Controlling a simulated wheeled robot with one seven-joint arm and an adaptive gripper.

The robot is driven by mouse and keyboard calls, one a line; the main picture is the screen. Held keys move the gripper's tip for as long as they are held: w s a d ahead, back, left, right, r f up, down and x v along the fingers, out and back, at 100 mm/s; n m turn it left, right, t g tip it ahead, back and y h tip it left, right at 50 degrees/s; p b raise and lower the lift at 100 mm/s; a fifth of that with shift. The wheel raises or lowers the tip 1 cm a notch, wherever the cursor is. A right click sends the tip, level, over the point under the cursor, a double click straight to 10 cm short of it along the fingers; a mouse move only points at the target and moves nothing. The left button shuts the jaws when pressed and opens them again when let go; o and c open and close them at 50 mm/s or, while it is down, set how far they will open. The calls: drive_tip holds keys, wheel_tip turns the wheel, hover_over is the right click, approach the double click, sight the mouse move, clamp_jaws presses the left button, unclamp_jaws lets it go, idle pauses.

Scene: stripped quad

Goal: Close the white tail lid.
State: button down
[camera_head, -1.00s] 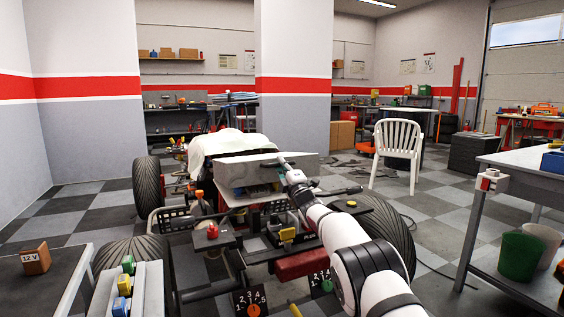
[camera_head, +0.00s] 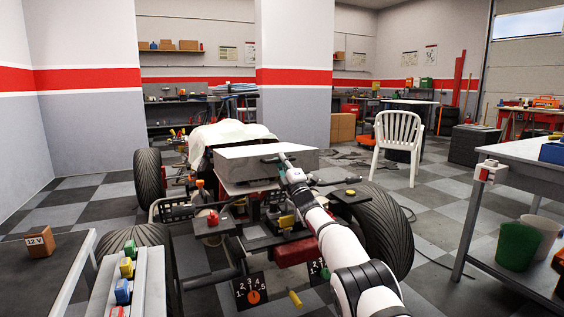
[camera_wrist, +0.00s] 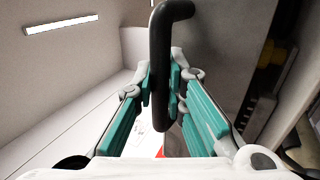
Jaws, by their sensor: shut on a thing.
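The white tail lid (camera_head: 240,168) is at the rear of the stripped quad, in front of a white draped cover. It lies low, and its pale top and front faces show. My gripper (camera_head: 284,168) is at the right part of the lid. In the wrist view my gripper (camera_wrist: 165,98) has its teal-padded fingers shut on a black curved handle (camera_wrist: 172,12). The pale lid surface shows behind the handle. Whether the lid is fully seated cannot be told.
A red knob (camera_head: 212,218) and a yellow knob (camera_head: 287,221) stand on the quad's rear frame, below the lid. Large tyres (camera_head: 388,228) flank it. A side bench (camera_head: 520,180) is at right and a white chair (camera_head: 398,140) behind.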

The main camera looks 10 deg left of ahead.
drive_tip(key=c, duration=1.6)
unclamp_jaws()
drive_tip(key=shift+f, duration=0.2)
drive_tip(key=shift+c, duration=0.2)
drive_tip(key=shift+o, duration=0.2)
drive_tip(key=shift+r, duration=0.1)
drive_tip(key=shift+v, duration=5.95)
